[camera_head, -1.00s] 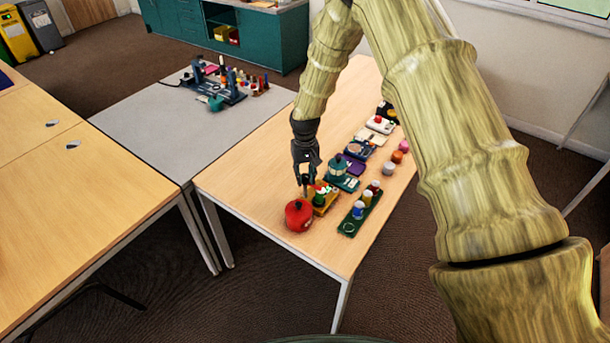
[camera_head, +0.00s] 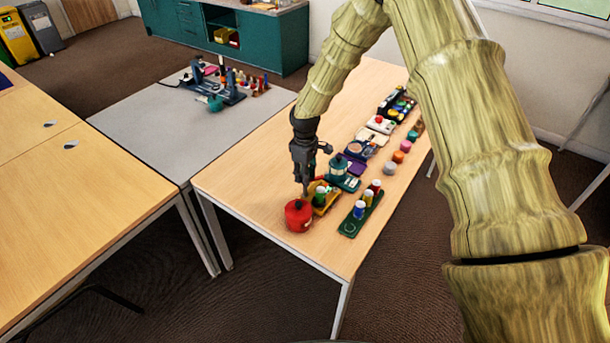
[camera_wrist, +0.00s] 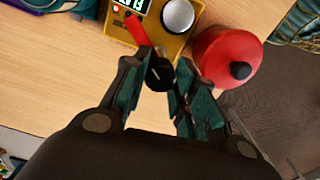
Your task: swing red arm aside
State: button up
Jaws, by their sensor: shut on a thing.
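The yellow device (camera_head: 325,203) sits on the front part of the wooden table. In the wrist view, the yellow device (camera_wrist: 172,44) has a small display and a silver dome. Its red arm (camera_wrist: 137,30) reaches out from the body toward a black knob (camera_wrist: 160,75). My gripper (camera_wrist: 157,80) is shut on the black knob at the arm's end, with one finger on each side. In the head view, my gripper (camera_head: 305,189) is low over the table beside the yellow device, and the red arm is hard to make out there.
A red pot (camera_head: 298,217) with a black knob stands close beside the device. A dark green tray with bottles (camera_head: 350,229) lies to the right. Several small objects line the table behind. The table's left part (camera_head: 240,180) is clear.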

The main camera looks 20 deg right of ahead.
jog(key=n, duration=0.3)
jog(key=shift+n, duration=0.4)
jog(key=shift+w+r+n, duration=0.1)
jog(key=shift+n, duration=1.7)
jog(key=o, duration=1.1)
jog(key=shift+c, duration=0.2)
notch_tip(320, 180, up, 12)
